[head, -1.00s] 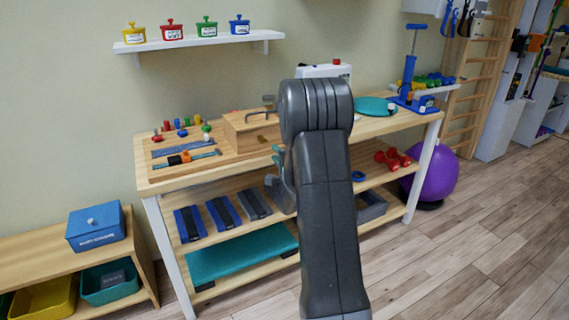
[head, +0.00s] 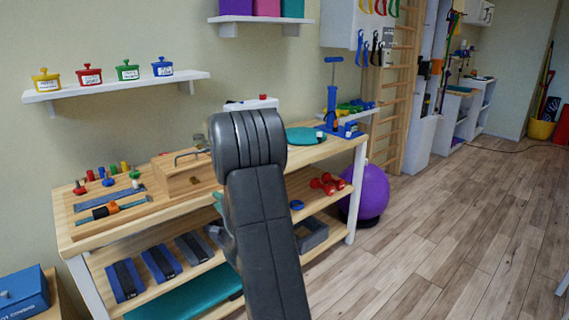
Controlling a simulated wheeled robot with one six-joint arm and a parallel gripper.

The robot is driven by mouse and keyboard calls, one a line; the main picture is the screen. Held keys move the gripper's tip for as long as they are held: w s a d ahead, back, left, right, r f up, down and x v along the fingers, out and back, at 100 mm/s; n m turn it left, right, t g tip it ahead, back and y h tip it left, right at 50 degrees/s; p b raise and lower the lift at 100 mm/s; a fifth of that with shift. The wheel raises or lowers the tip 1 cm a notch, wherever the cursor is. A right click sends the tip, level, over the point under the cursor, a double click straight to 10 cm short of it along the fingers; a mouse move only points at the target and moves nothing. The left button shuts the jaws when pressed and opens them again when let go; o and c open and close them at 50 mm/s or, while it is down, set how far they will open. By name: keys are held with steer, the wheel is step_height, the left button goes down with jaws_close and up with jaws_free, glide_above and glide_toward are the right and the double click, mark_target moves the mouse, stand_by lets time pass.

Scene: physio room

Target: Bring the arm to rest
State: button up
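My arm (head: 262,230) rises from the bottom of the head view, bent at a rounded grey joint in front of the wooden workbench (head: 190,212). A small grey part with a teal edge shows just left of the arm, and I take it for part of my gripper (head: 222,236). The rest of it is hidden behind the arm. I cannot see fingertips, whether they are open or shut, or anything held.
A wooden box (head: 182,180) stands on the bench, with a teal disc (head: 303,136) and blue pump (head: 332,100) farther right. Red dumbbells (head: 327,184) lie on the shelf below. A purple ball (head: 371,192) sits beside the bench. Wooden floor (head: 450,230) at the right is clear.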

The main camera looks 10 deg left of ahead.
steer(key=x, duration=1.3)
steer(key=shift+w+a, duration=0.15)
steer(key=shift+a, duration=0.15)
steer(key=shift+n+p, duration=0.95)
steer(key=shift+n, duration=7.65)
